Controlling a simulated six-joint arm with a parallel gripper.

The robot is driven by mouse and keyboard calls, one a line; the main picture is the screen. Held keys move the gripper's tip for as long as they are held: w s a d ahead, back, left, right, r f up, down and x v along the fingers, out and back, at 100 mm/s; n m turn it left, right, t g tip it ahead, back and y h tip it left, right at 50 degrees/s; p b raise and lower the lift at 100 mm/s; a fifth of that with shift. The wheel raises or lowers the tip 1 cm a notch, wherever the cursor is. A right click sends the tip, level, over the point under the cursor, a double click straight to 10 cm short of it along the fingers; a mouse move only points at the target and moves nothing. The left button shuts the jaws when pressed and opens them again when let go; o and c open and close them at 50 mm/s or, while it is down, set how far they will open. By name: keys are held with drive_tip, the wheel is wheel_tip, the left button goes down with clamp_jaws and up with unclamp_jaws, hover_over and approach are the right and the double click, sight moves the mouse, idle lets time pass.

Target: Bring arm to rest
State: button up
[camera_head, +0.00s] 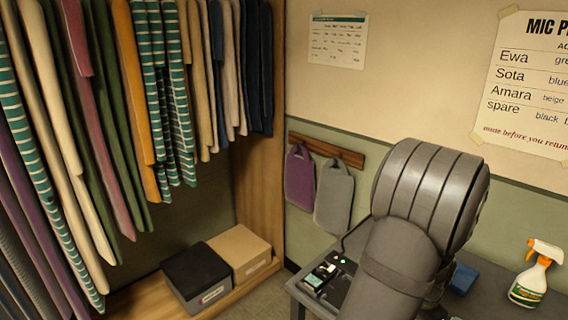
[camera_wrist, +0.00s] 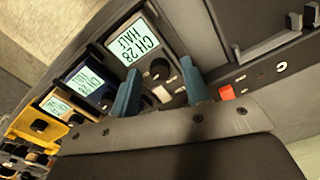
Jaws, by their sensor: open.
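My gripper (camera_wrist: 162,86) shows in the wrist view as two blue fingers spread apart. No object is seen held between them. Beyond and between the fingers is a dark pack with a lit display (camera_wrist: 134,42) reading "CH 28 HALF", upside down. I cannot tell whether the fingers touch it. In the head view my grey arm fills the lower right and hides the gripper.
More packs with displays (camera_wrist: 83,82) sit in a row to the left, one of them yellow (camera_wrist: 52,118). In the head view a dark unit (camera_head: 328,275) with a green light stands on the grey table, left of my arm. A spray bottle (camera_head: 532,280) and blue item (camera_head: 463,278) are right.

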drive_tip(key=n, duration=0.4)
drive_tip(key=shift+n, duration=0.4)
drive_tip(key=shift+r, duration=1.4)
idle(1.5)
